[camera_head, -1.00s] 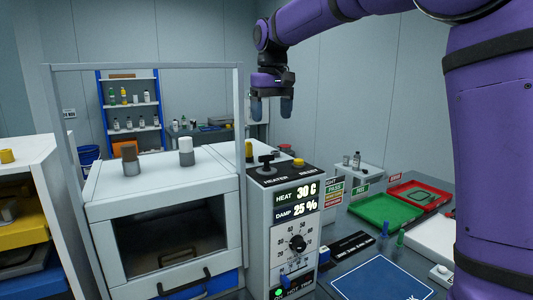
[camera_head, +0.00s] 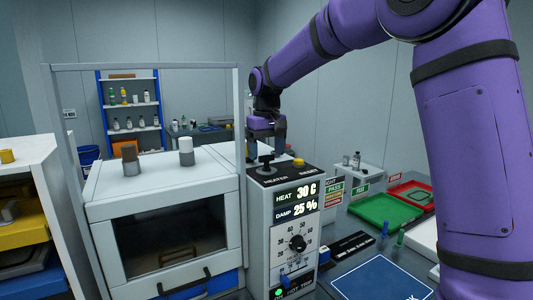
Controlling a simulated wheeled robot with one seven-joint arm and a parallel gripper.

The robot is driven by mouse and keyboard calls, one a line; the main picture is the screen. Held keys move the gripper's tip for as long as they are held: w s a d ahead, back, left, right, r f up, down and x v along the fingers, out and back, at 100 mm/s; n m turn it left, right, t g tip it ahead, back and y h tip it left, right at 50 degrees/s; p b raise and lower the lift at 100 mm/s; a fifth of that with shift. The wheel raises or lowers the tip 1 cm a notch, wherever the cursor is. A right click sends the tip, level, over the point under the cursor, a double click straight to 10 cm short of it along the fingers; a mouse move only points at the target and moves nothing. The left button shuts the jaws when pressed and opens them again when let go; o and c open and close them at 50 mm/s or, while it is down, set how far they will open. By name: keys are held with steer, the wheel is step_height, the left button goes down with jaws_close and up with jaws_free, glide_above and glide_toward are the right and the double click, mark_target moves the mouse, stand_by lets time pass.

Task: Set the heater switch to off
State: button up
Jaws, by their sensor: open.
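The heater switch (camera_head: 266,163) is a black knob on a short stem, on top of the light control box (camera_head: 257,230), beside the "HEATER" label. Its exact setting cannot be made out. My gripper (camera_head: 266,150) points down just above and behind the switch, with its dark fingers apart and empty. The lower fingers overlap the area behind the switch, so I cannot tell whether they touch it. The box front shows a display (camera_head: 297,200) reading HEAT 30 C and DAMP 25 %.
A yellow reset button (camera_head: 298,162) sits right of the switch. The white cabinet (camera_head: 155,180) with two capped posts stands to the left, with an upright frame post (camera_head: 240,110) near my gripper. Green (camera_head: 385,211) and red (camera_head: 410,190) trays lie to the right.

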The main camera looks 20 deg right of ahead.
steer(key=shift+f, duration=0.45)
steer(key=c, duration=0.9)
steer(key=shift+c, duration=0.2)
